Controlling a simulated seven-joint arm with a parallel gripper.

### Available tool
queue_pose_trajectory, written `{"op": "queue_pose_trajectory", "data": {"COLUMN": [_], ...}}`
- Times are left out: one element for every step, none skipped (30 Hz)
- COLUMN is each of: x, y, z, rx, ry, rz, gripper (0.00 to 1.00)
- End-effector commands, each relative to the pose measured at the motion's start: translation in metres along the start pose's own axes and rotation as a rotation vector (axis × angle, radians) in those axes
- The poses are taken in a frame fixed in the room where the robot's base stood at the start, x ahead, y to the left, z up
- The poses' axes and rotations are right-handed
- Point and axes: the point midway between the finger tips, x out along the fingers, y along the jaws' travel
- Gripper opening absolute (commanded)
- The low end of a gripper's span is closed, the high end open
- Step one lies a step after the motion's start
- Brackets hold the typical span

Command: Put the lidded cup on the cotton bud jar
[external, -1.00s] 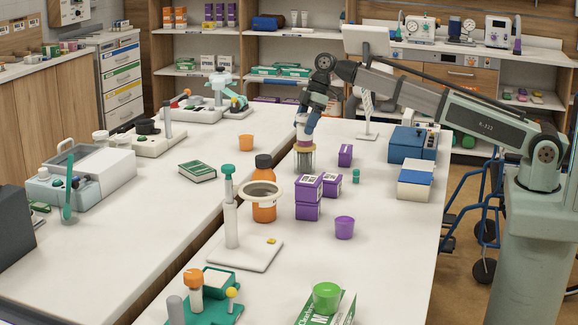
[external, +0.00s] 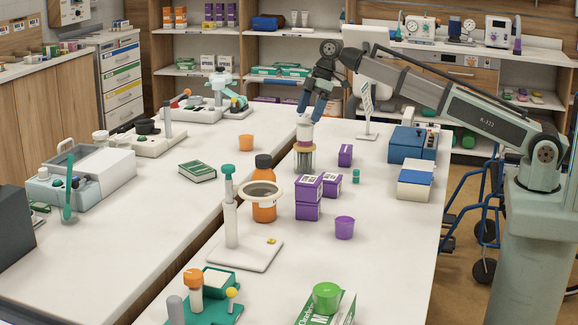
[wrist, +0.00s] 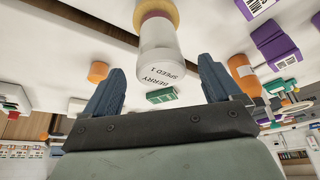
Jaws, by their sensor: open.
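The lidded cup (external: 305,133), white with a purple band, stands upright on top of the cotton bud jar (external: 304,158), a clear jar with yellowish contents near the far part of the front table. In the wrist view the cup's white body (wrist: 158,62) shows the upside-down words "BERRY SPEED 1"; its far end meets the yellowish top of the jar (wrist: 156,10). My gripper (external: 310,114) is just above the cup, open and empty. In the wrist view its two blue fingers (wrist: 160,75) are spread, with the cup beyond their tips and apart from them.
Purple boxes (external: 308,210) and an orange bottle (external: 264,205) behind a magnifier stand (external: 232,225) are nearer the camera. A small purple box (external: 345,155) and a green vial (external: 356,176) stand right of the jar. Blue boxes (external: 405,143) are farther right.

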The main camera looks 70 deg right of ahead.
Motion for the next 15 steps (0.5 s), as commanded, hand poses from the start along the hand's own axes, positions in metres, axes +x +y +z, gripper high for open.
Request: {"op": "queue_pose_trajectory", "data": {"x": [-0.011,-0.016,-0.023,-0.028,-0.033,-0.039,-0.044,-0.048,-0.053,-0.056,-0.06,-0.064,-0.066,-0.068,-0.07], "y": [0.0,0.001,0.001,0.0,0.0,0.0,0.0,0.0,0.0,0.0,0.0,0.0,0.0,0.0,0.0], "z": [0.0,-0.001,-0.001,-0.001,-0.001,-0.001,-0.001,-0.001,-0.001,-0.001,-0.001,-0.001,-0.001,0.0,0.0], "rx": [0.0,0.0,0.0,0.0,0.0,-0.001,-0.001,-0.001,0.0,0.0,0.0,0.0,0.0,0.0,0.0], "ry": [0.001,0.002,0.002,0.001,0.001,0.002,0.002,0.001,0.0,0.0,0.001,0.001,0.001,0.0,0.0], "rz": [0.001,0.002,0.002,0.001,0.001,0.001,0.001,0.001,0.0,0.0,0.001,0.001,0.001,0.0,0.0], "gripper": [0.91,0.91,0.91,0.91,0.91,0.91,0.91,0.91,0.91,0.91,0.91,0.91,0.91,0.91,0.91]}}
